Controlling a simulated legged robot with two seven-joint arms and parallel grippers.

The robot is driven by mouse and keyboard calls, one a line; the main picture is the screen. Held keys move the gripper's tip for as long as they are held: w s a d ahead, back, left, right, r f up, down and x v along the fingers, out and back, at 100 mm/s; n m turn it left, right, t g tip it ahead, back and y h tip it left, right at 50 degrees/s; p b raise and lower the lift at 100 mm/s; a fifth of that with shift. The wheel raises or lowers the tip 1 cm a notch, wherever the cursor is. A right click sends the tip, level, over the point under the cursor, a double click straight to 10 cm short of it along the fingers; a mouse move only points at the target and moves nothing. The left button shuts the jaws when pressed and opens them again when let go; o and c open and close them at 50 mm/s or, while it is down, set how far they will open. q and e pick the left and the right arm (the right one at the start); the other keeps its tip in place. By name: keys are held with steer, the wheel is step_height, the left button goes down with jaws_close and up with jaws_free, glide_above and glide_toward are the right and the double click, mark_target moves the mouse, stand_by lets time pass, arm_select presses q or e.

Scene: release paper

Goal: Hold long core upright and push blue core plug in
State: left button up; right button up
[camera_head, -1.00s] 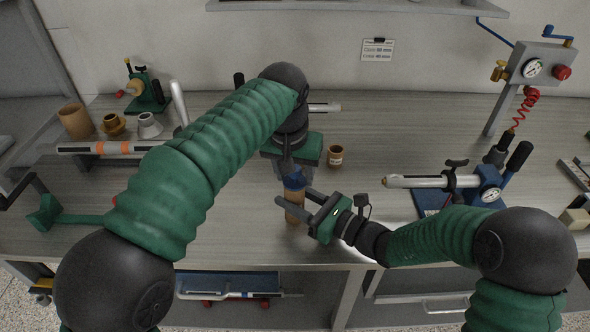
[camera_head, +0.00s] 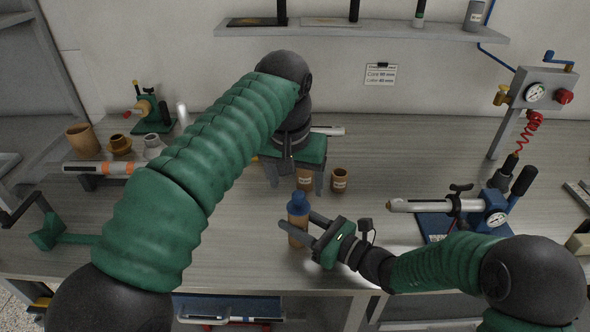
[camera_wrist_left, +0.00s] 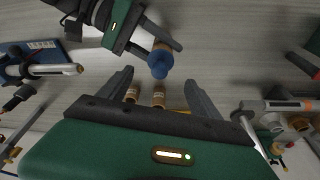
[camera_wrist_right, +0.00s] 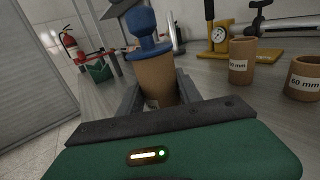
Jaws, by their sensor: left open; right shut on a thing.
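The long core (camera_head: 297,232) is a brown paper tube, standing upright near the table's front. My right gripper (camera_head: 300,224) is shut around it from the right. The blue core plug (camera_head: 298,204) sits on its top end; in the right wrist view the plug's flange (camera_wrist_right: 150,50) appears to rest on the core's rim, with the knob above. How deep the plug reaches inside is hidden. My left gripper (camera_head: 294,179) is open and empty, pointing down behind and above the plug, apart from it. In the left wrist view the plug (camera_wrist_left: 160,64) lies beyond the open fingers.
Two short labelled cores (camera_head: 339,181) stand behind the long core, one partly under my left gripper. A blue-based fixture (camera_head: 435,225) with a white rod is at right. A pressure gauge stand (camera_head: 535,92) is behind it. Tubes and rings (camera_head: 82,140) stand at left.

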arm_select(q)
steer(key=v, duration=0.5)
steer(key=shift+r, duration=0.1)
arm_select(e)
steer(key=o, duration=1.5)
steer(key=shift+c, duration=0.2)
steer(key=shift+d, duration=0.1)
